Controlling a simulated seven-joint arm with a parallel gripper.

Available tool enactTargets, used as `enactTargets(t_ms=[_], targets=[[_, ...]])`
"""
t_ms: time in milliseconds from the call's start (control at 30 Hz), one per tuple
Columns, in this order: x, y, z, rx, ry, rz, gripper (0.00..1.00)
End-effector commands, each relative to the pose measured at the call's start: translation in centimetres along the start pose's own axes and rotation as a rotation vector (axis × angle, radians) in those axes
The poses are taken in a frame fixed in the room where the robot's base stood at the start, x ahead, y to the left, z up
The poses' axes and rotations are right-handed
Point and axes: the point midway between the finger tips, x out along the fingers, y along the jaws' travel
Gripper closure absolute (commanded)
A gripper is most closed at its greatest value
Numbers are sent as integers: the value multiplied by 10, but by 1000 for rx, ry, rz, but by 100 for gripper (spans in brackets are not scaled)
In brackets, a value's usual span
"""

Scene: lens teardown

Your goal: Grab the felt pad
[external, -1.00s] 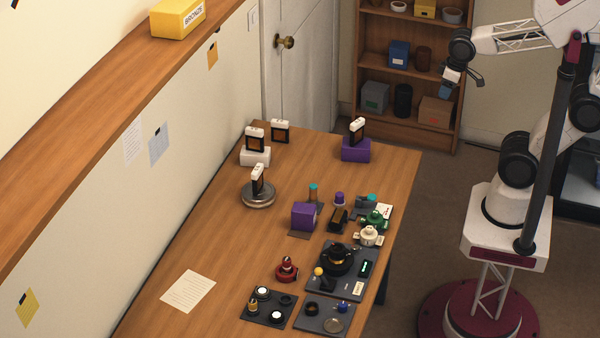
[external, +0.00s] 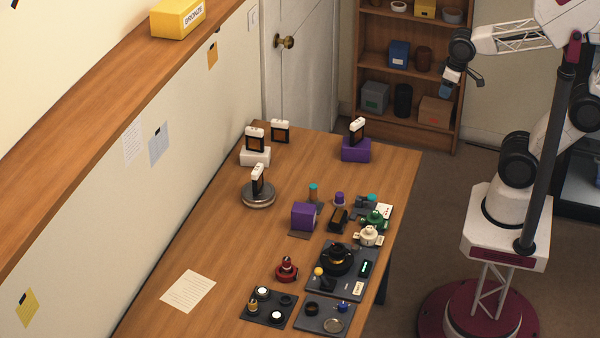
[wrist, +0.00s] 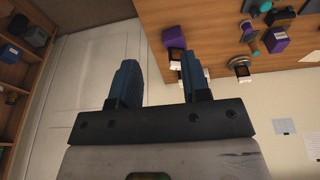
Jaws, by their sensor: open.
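I cannot tell for certain which item is the felt pad. Small parts crowd the near right half of the wooden table (external: 235,240). They include a purple block (external: 303,216), a dark tray (external: 312,280) with a black ring-shaped part (external: 336,260), a red part (external: 287,269) and two smaller dark trays at the near end. My gripper (external: 462,82) is up in the air beyond the table's right far corner, well away from these parts. In the wrist view, its two blue fingers (wrist: 158,80) are apart with nothing between them.
Framed cards stand at the far end on a white block (external: 256,157), a purple block (external: 356,152) and a round metal base (external: 258,196). A paper sheet (external: 188,291) lies at the left. A wooden shelf unit (external: 410,60) stands behind. The table's left middle is clear.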

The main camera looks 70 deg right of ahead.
Motion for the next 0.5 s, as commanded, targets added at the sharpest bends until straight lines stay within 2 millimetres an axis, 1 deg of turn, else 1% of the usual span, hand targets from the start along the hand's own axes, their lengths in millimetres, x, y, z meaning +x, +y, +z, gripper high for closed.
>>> enactTargets(t_ms=[333, 500], targets=[[3, -3, -1, 12, -7, -15, 57], [13, -17, -6, 72, -36, -82, 57]])
